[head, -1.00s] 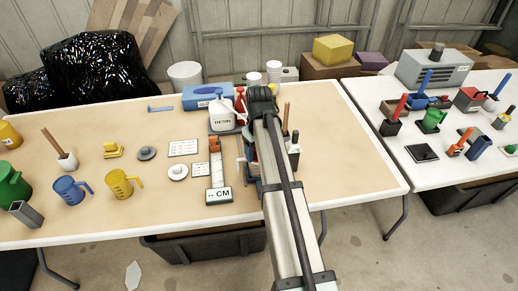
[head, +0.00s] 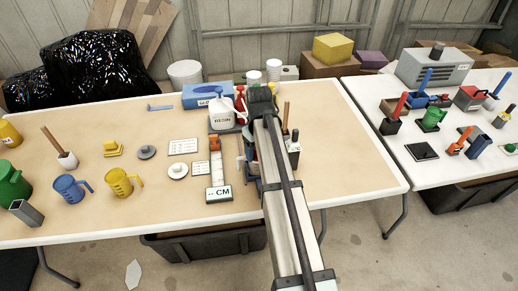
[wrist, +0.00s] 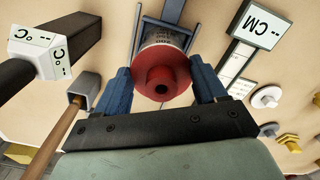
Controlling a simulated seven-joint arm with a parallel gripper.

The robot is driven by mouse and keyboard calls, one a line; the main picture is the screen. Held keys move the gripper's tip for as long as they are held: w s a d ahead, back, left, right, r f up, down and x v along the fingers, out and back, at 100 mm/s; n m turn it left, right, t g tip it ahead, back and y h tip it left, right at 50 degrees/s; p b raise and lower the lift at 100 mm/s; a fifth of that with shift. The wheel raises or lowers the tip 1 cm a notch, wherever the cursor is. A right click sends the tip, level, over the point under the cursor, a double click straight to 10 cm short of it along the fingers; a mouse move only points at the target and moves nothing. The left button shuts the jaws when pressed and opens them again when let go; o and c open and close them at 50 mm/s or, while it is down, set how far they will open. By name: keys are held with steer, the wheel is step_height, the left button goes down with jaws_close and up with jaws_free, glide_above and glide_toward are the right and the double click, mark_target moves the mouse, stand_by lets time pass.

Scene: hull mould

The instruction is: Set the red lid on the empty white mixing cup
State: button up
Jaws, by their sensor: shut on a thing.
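The red lid (wrist: 162,78), round with a raised knob, is between the blue fingers of my gripper (wrist: 163,84) in the wrist view. My gripper is shut on it. A pale, speckled cylinder (wrist: 166,36), which looks like the white mixing cup, is right behind the lid and lined up with it. The lid covers much of this cylinder, and I cannot tell whether the two touch. Blue-grey rails run on both sides of the cylinder. In the head view my arm hides the lid and most of the cup.
A grey holder (wrist: 84,90) with a brown stick stands close to the left finger. A dark block with a "°C" display (wrist: 42,50) is at upper left. A "CM" display (wrist: 257,24) is at upper right. The resin jug (head: 222,119) stands behind.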

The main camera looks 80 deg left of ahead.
steer(key=o, duration=1.1)
steer(key=shift+r, duration=3.5)
